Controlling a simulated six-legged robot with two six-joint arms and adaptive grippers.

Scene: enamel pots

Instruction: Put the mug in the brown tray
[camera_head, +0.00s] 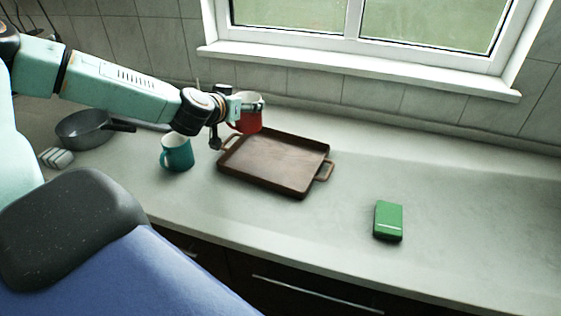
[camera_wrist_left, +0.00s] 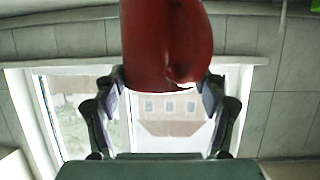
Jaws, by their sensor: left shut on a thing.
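A red mug (camera_head: 249,122) is held by my left gripper (camera_head: 243,108) near the back left corner of the brown tray. In the left wrist view the red mug (camera_wrist_left: 160,45) fills the top middle, between the two fingers of my left gripper (camera_wrist_left: 165,85), which is shut on it. The brown tray (camera_head: 305,189) lies on the counter with a handle at its right end. Its inside looks empty. I cannot tell how high the mug is above the counter. A teal mug (camera_head: 178,155) stands on the counter to the left of the tray. My right gripper is not in view.
A dark pan (camera_head: 82,130) and a pale ribbed object (camera_head: 56,158) sit at the left of the counter. A green box (camera_head: 388,220) lies at the front right. The tiled wall and window sill (camera_head: 360,72) bound the back. The counter right of the tray is mostly clear.

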